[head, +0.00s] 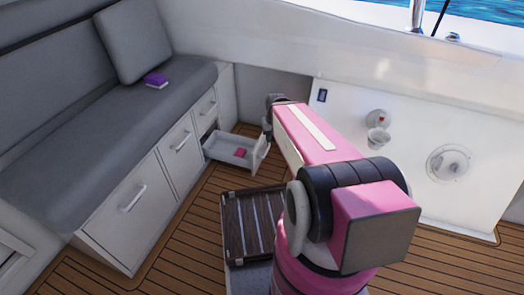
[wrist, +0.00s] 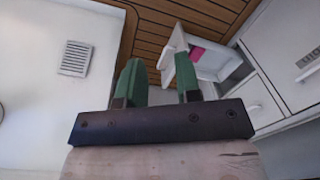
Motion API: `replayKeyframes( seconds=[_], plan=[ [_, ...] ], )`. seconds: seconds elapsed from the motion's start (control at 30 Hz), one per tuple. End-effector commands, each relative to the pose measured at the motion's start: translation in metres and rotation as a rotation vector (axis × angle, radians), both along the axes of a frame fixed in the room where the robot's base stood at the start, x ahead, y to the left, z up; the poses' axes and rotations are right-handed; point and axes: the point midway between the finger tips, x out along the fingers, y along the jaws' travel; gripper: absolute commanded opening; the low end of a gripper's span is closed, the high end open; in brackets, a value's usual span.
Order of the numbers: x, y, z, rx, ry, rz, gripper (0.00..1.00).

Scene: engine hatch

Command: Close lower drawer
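The lower drawer (head: 222,155) is white and stands pulled out from the bench cabinet, with a small pink item (head: 240,152) inside. In the wrist view the open drawer (wrist: 213,66) lies beyond my fingers, right of centre, with the pink item (wrist: 197,53) partly visible. My gripper (wrist: 160,82) has two green fingers spread apart with nothing between them. The right finger overlaps the drawer's front end in the picture; I cannot tell whether they touch. In the head view my pink arm reaches toward the drawer's front and hides most of the gripper.
The grey bench (head: 130,95) holds a cushion (head: 134,38) and a purple item (head: 156,81). A closed drawer (head: 206,106) sits above the open one. A slatted wooden piece (head: 254,225) lies near my arm. A white wall panel (head: 410,150) stands to the right. Wooden floor surrounds the drawer.

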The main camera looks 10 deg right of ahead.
Motion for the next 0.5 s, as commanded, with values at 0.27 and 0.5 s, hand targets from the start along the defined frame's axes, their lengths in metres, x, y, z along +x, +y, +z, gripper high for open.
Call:
replayKeyframes(
  seconds=[0.27,0.5],
  plan=[
    [0.109,-0.024,-0.097,0.320,-0.023,-0.148,0.00],
    [0.200,-0.080,-0.196,0.626,-0.126,-0.358,0.00]
  ],
)
